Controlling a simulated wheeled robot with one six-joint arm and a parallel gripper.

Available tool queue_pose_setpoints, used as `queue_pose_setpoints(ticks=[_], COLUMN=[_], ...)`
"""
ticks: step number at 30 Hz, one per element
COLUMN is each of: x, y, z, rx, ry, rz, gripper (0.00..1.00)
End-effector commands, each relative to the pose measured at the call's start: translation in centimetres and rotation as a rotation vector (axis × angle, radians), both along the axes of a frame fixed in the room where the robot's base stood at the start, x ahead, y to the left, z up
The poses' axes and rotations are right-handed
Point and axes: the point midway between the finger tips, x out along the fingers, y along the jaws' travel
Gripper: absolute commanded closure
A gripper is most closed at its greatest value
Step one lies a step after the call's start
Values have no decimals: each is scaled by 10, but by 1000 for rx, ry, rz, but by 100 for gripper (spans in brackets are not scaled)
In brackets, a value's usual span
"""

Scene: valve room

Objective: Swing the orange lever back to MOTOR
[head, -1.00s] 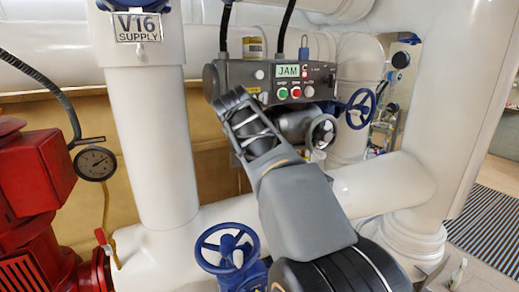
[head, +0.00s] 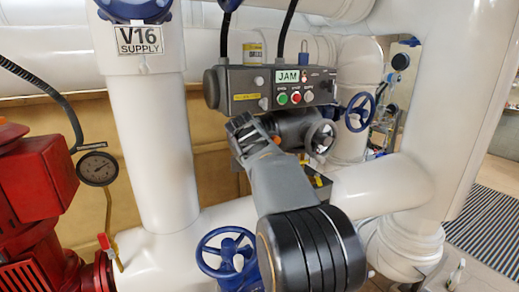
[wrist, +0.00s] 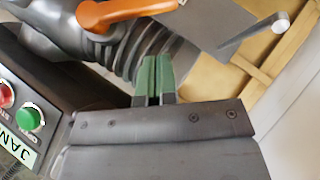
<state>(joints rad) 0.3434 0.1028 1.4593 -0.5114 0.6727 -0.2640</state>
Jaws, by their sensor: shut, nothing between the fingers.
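The orange lever (wrist: 122,10) shows at the top of the wrist view, cut off by the upper edge. It is attached near a dark ribbed part (wrist: 130,45) of the actuator. My gripper (wrist: 157,72) has green fingertips pressed together with nothing between them. The fingertips are in front of the ribbed part, below the lever in the picture and apart from it. The grey actuator box (head: 235,85) carries a display (head: 287,76) reading JAM. No MOTOR mark can be read.
A blue handwheel (head: 226,252) stands low beside my arm, and another (head: 360,112) is right of the actuator box. A thick white pipe (head: 155,150) rises at left. Red machinery (head: 35,190) and a gauge (head: 97,168) are farther left. A striped mat (head: 485,205) lies at right.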

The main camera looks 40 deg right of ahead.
Motion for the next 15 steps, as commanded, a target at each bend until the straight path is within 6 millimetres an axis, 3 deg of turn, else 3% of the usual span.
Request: queue_pose_setpoints(ticks=[6, 15], x=[1, -1], y=[-19, -28], z=[-20, -33], rx=[1, 1], ry=[1, 0], rz=[-2, 1], gripper=[100, 100])
